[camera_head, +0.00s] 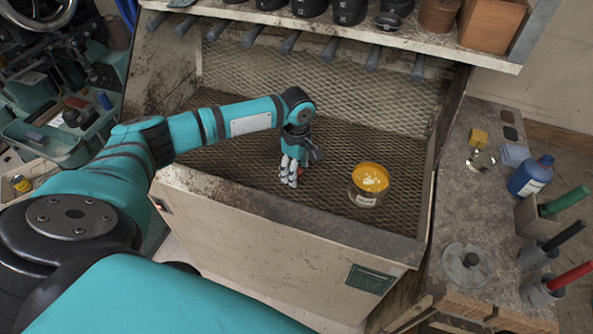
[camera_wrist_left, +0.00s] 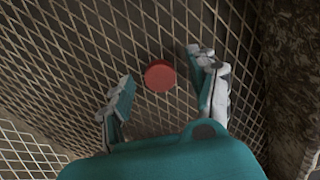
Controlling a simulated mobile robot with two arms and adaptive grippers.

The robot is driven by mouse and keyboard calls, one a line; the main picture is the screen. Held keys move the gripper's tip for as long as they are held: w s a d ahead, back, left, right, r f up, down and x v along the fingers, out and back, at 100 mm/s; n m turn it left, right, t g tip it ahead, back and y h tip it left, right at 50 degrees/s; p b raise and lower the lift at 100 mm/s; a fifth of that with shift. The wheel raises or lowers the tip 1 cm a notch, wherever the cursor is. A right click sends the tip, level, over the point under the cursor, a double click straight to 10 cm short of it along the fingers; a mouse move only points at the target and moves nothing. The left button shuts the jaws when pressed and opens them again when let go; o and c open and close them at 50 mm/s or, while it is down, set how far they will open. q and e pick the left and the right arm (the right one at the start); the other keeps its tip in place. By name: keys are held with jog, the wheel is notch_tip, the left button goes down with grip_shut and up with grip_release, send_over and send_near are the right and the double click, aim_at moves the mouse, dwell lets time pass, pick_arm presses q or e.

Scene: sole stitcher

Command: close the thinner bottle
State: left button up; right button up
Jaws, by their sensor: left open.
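My left gripper (camera_head: 290,178) is open and points down over the mesh floor of the bench. In the left wrist view a round red cap (camera_wrist_left: 160,76) lies on the mesh between the two spread fingers, with a gap on each side. A blue bottle (camera_head: 528,178) with a white label stands upright on the right side counter. Its neck is narrow and shows no red cap. My right gripper is not in view.
A shelf (camera_head: 440,42) with dark pots overhangs the back.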

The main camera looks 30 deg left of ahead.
pick_arm(q)
jog(key=c, duration=0.8)
jog(key=shift+r, duration=0.1)
notch_tip(320, 180, up, 10)
jog(key=shift+f+b, duration=0.1)
jog(key=shift+b, duration=0.7)
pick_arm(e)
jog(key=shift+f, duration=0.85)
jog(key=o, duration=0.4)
